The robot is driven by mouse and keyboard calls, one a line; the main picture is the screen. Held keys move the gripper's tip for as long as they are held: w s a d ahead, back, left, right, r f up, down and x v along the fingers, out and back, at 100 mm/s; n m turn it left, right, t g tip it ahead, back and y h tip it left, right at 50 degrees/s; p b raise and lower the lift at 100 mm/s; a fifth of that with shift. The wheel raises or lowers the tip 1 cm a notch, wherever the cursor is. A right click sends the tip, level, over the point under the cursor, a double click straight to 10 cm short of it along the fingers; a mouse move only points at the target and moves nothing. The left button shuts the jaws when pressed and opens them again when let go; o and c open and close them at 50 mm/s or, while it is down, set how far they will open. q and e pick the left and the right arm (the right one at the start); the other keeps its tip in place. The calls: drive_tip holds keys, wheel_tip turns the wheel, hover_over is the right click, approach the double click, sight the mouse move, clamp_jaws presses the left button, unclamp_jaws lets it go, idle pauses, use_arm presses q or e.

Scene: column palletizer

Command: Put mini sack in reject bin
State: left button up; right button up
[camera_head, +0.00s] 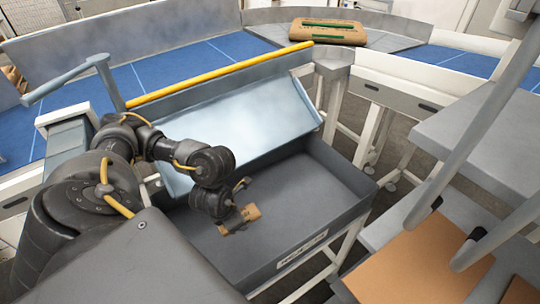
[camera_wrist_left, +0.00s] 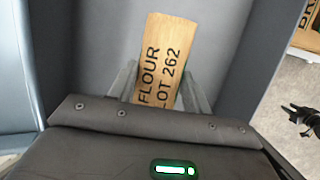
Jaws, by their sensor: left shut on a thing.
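The mini sack (camera_head: 240,217) is small and brown, and my left gripper (camera_head: 238,204) is shut on it. In the head view the sack is over the grey reject bin (camera_head: 330,203), inside the outline of its walls. The left wrist view shows the sack (camera_wrist_left: 158,62) between the two fingers of the left gripper (camera_wrist_left: 158,88), with the print "FLOUR LOT 262". I cannot tell whether the sack touches the bin floor. The bin has a label on its front wall. My right gripper is not in view.
A pale blue sloped panel (camera_head: 240,110) and a yellow bar (camera_head: 220,74) stand behind the bin. A large brown sack (camera_head: 328,32) lies on the conveyor at the back. Grey steps or platforms (camera_head: 490,130) are on the right, with brown board (camera_head: 420,262) below.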

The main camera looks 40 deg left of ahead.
use_arm(q)
drive_tip(key=shift+a, duration=0.2)
drive_tip(key=shift+n, duration=0.3)
drive_tip(key=w+f+b, duration=0.2)
drive_tip(key=w+f, duration=0.1)
drive_tip(key=w, duration=0.1)
drive_tip(key=w+d+f+b, duration=0.1)
drive_tip(key=w+f+b, duration=0.1)
drive_tip(key=w, duration=0.2)
drive_tip(key=w+f+b, duration=0.2)
drive_tip(key=w+f, duration=0.1)
drive_tip(key=w, duration=0.1)
drive_tip(key=shift+w+d+f, duration=0.15)
drive_tip(key=shift+d+f, duration=0.15)
drive_tip(key=shift+f, duration=0.05)
drive_tip(key=shift+w+f+b, duration=0.3)
drive_tip(key=shift+w, duration=0.2)
wheel_tip(320, 180, down, 3)
drive_tip(key=shift+w+d+b, duration=0.1)
drive_tip(key=shift+b, duration=0.8)
drive_tip(key=shift+w+f, duration=0.1)
drive_tip(key=shift+f, duration=0.25)
